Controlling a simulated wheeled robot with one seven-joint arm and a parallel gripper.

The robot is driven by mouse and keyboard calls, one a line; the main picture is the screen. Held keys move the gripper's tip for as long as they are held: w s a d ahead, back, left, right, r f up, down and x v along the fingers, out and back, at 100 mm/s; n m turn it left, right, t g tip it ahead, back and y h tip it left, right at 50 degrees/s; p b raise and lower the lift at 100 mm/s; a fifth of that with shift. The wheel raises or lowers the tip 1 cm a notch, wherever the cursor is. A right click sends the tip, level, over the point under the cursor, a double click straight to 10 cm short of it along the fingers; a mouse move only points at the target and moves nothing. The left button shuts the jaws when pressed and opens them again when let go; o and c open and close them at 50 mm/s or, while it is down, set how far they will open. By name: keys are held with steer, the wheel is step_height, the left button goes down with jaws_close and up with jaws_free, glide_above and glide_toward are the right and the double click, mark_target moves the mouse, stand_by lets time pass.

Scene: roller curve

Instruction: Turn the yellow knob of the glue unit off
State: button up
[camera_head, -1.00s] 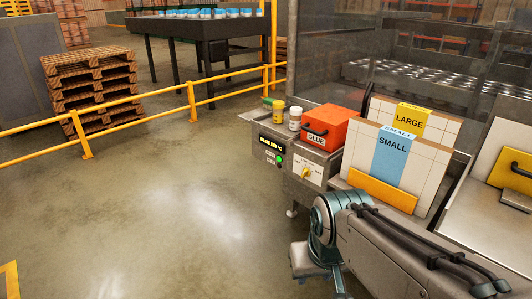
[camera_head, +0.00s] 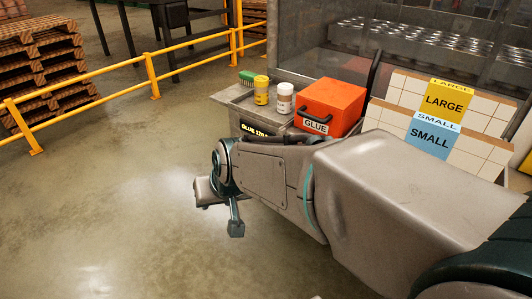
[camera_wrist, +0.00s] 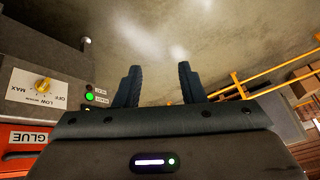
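The glue unit (camera_head: 232,112) is a grey metal cabinet with an orange box (camera_head: 333,105) labelled GLUE on top. Its yellow knob (camera_wrist: 43,86) shows at the left of the wrist view, on a white plate marked OFF, LOW and MAX; the pointer's exact setting is too small to tell. A green lamp (camera_wrist: 90,97) glows beside the plate. In the head view my arm hides the knob. My gripper (camera_wrist: 160,86) is open and empty, its fingers apart from the knob and to its right in the wrist view, over bare floor. It also shows in the head view (camera_head: 218,212).
A yellow rail (camera_head: 155,82) runs behind; the floor at left is clear.

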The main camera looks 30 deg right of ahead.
steer(key=w+d+f+m+t+h+b, duration=0.25)
steer(key=w+d+f+b, duration=0.2)
steer(key=w, duration=0.35)
steer(key=w+d+f+m+t+h+b, duration=0.2)
steer(key=w+d+f+m+t+b, duration=0.1)
steer(key=w+f+m+b, duration=0.25)
steer(key=s+d+f+m+g+h+b, duration=0.1)
steer(key=d+f+m+g+h+b, duration=0.1)
steer(key=d+f+m+h+b, duration=0.4)
steer(key=d+f+m+g+h+b, duration=0.25)
steer(key=d+f+h, duration=0.35)
steer(key=d, duration=0.4)
steer(key=w+d+r+h+b, duration=0.1)
steer(key=w+d, duration=0.4)
steer(key=d, duration=0.7)
steer(key=shift+r+n+b, duration=0.15)
steer(key=shift+n+b, duration=0.25)
steer(key=shift+n, duration=0.05)
steer(key=shift+c, duration=0.3)
jaws_close()
